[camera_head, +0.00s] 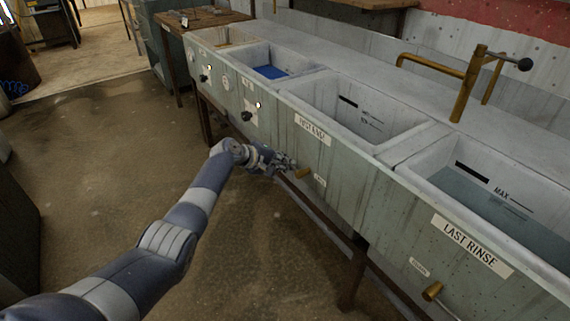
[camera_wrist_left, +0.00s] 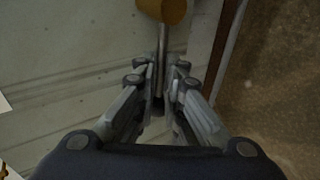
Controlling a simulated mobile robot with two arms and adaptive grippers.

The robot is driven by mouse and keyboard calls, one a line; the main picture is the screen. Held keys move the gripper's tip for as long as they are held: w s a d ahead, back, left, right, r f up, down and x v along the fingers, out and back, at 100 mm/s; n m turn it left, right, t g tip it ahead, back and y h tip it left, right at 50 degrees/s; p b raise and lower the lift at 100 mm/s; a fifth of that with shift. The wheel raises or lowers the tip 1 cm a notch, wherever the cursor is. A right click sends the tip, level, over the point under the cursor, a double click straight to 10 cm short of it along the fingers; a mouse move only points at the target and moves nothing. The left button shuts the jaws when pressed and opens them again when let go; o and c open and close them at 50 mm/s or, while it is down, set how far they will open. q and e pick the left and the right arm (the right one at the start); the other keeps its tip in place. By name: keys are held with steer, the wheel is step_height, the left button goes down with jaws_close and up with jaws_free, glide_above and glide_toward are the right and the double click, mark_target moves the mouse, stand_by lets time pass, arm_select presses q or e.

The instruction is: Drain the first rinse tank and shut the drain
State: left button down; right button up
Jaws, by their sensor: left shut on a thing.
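The first rinse tank (camera_head: 328,97) is a pale basin in the long trough, with a dark level mark and lines on its far inner wall. I see no clear water surface in it; part of its bottom is hidden by the front wall. Its label (camera_head: 313,130) is on the front panel. Below it a brass drain valve (camera_head: 302,174) sticks out; its body also shows at the top of the left wrist view (camera_wrist_left: 163,10). My left gripper (camera_head: 284,166) is beside this valve, with its fingers (camera_wrist_left: 158,76) shut on the thin drain lever (camera_wrist_left: 162,45). My right gripper is out of view.
The last rinse tank (camera_head: 500,178) at the right holds bluish water and has its own brass drain valve (camera_head: 432,291). A brass faucet (camera_head: 465,80) with a black knob stands behind the tanks. Black knobs (camera_head: 246,116) stick out farther left. The floor in front is clear.

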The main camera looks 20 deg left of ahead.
arm_select(q)
steer(key=shift+w+a+r, duration=0.25)
steer(key=shift+a+r, duration=0.1)
steer(key=shift+a, duration=0.2)
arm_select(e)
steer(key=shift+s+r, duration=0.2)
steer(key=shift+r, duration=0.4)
arm_select(q)
steer(key=c, duration=1.7)
jaws_free()
steer(key=shift+f, duration=0.35)
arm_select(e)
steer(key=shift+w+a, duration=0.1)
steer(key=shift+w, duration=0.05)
arm_select(q)
steer(key=shift+s, duration=0.15)
steer(key=v, duration=1.1)
steer(key=shift+s+a+r, duration=0.2)
steer(key=shift+a, duration=0.15)
